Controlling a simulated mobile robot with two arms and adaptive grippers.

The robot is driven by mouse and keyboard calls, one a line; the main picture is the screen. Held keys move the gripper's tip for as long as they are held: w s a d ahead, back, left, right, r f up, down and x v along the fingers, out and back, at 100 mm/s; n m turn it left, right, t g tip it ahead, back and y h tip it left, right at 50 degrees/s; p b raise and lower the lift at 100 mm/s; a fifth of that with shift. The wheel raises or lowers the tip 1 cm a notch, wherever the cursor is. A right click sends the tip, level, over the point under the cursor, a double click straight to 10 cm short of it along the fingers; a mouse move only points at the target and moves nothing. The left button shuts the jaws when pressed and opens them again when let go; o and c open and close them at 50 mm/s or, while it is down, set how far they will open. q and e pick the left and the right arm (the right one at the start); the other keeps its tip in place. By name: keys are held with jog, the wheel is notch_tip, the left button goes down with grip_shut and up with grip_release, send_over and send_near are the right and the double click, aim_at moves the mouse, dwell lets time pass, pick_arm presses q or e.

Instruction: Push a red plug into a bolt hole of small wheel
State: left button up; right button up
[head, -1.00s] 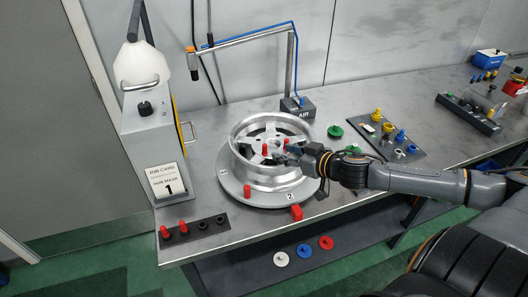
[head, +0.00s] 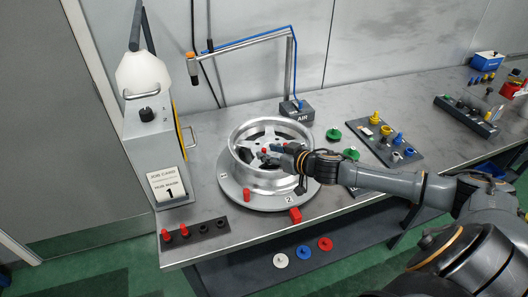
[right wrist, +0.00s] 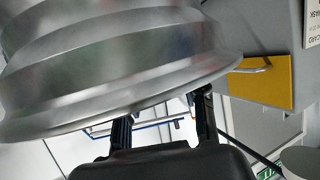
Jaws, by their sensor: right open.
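The silver wheel (head: 241,170) lies on a round grey turntable (head: 228,190) on the bench. A small red plug shows inside the wheel at the hub (head: 264,150), close to my right fingertips. My right gripper (head: 278,150) is open above the wheel's face, its arm coming in from the right. In the right wrist view the wheel's rim (right wrist: 120,75) fills the upper left, and the open fingers (right wrist: 163,125) show nothing clearly held. The bolt holes are too small or hidden to tell apart. My left gripper is not in view.
Two red plugs (head: 175,233) stand in a dark rack (head: 203,236) at the front left. An air-hose post (head: 290,70) stands behind the wheel.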

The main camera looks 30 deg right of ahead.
aim_at(264, 149)
jog(key=shift+p+x, duration=0.35)
jog(key=shift+x, duration=1.25)
grip_shut()
jog(key=shift+r, duration=0.15)
